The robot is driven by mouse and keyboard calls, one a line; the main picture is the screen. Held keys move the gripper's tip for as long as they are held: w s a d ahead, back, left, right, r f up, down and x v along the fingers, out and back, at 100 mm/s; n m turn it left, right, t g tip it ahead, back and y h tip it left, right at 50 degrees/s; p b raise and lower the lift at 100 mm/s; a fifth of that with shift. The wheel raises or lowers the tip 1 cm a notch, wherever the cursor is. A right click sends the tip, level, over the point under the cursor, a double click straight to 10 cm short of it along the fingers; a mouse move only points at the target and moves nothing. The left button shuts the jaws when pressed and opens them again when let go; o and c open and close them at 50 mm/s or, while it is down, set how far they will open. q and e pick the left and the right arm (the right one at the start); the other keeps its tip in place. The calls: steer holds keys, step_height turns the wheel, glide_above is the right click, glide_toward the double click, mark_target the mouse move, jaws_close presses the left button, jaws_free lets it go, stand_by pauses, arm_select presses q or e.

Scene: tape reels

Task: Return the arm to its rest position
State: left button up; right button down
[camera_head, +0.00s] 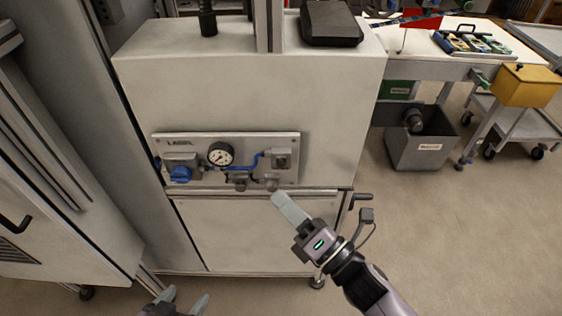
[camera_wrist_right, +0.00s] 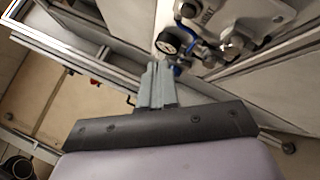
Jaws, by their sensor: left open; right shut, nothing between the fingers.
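My right gripper (camera_head: 277,196) reaches up from the lower right in the head view. Its fingers are together and empty, just below the lower right of the gauge panel. The right wrist view shows the same shut fingers (camera_wrist_right: 158,84) with nothing between them, and part of the panel beyond. My left gripper (camera_head: 186,302) is at the bottom edge, left of the middle. Its two fingertips are spread apart with nothing between them. Most of the left arm is out of view.
A pale machine cabinet (camera_head: 245,90) stands in front, carrying a panel (camera_head: 226,138) with a pressure gauge (camera_head: 220,154) and a blue knob (camera_head: 180,173). A grey bin (camera_head: 422,145) and a wheeled cart (camera_head: 522,125) stand at right. The floor (camera_head: 450,230) at lower right is clear.

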steer(key=s+d+f+m+g+h, duration=0.2)
steer(key=s+d+f+m+h, duration=0.4)
steer(key=m, duration=0.9)
steer(key=s+d+f+m+g+h+p, duration=0.1)
steer(key=s+d+f+m+g+h, duration=0.1)
steer(key=s+d+f+m+h, duration=0.4)
steer(key=d+f+m, duration=0.5)
steer(key=d+m, duration=0.2)
steer(key=m, duration=0.2)
steer(key=shift+d+f+m+p, duration=0.2)
steer(key=shift+m+p, duration=0.1)
steer(key=shift+m, duration=0.1)
steer(key=shift+w+r, duration=0.1)
